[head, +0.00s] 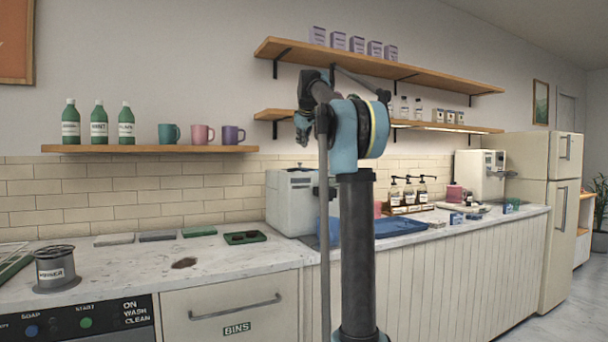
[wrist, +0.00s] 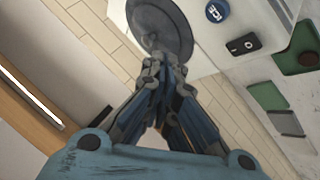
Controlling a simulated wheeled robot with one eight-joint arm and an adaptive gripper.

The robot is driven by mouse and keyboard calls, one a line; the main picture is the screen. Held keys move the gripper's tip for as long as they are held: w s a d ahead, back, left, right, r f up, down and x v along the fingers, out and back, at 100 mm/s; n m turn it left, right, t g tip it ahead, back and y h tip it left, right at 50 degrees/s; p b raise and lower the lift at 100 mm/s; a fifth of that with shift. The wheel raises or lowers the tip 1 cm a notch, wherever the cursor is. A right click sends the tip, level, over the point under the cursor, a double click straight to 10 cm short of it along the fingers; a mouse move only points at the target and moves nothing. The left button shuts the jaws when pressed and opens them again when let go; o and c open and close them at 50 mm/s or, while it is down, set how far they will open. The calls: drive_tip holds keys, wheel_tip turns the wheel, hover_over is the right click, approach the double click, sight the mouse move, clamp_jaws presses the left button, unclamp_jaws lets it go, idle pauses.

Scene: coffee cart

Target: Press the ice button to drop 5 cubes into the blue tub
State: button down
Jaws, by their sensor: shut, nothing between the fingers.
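The round blue ice button (wrist: 217,11) is at the top of the wrist view, on the pale face of the machine. My gripper (wrist: 163,68) is shut and empty, with its fingertips over the edge of a dark grey disc (wrist: 160,25), left of and below the button. The fingers look apart from the button. In the head view the pale machine (head: 289,200) stands on the counter, left of my column, and my gripper (head: 303,128) is raised above it. A blue container (head: 322,230) shows partly beside the machine; my column hides much of it, and its contents cannot be seen.
A black switch (wrist: 235,45) sits beside the button. A wooden shelf (head: 150,149) with bottles and mugs is at left, and higher shelves (head: 375,64) hang behind my arm. A blue tray (head: 400,227) lies right of my column. The left counter (head: 120,262) has some clear room.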

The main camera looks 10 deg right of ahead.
drive_tip(key=shift+f, duration=4.1)
drive_tip(key=shift+f, duration=0.15)
drive_tip(key=shift+s+f, duration=0.1)
drive_tip(key=shift+f, duration=0.1)
drive_tip(key=shift+f, duration=0.5)
drive_tip(key=shift+r, duration=0.95)
drive_tip(key=shift+r, duration=2.5)
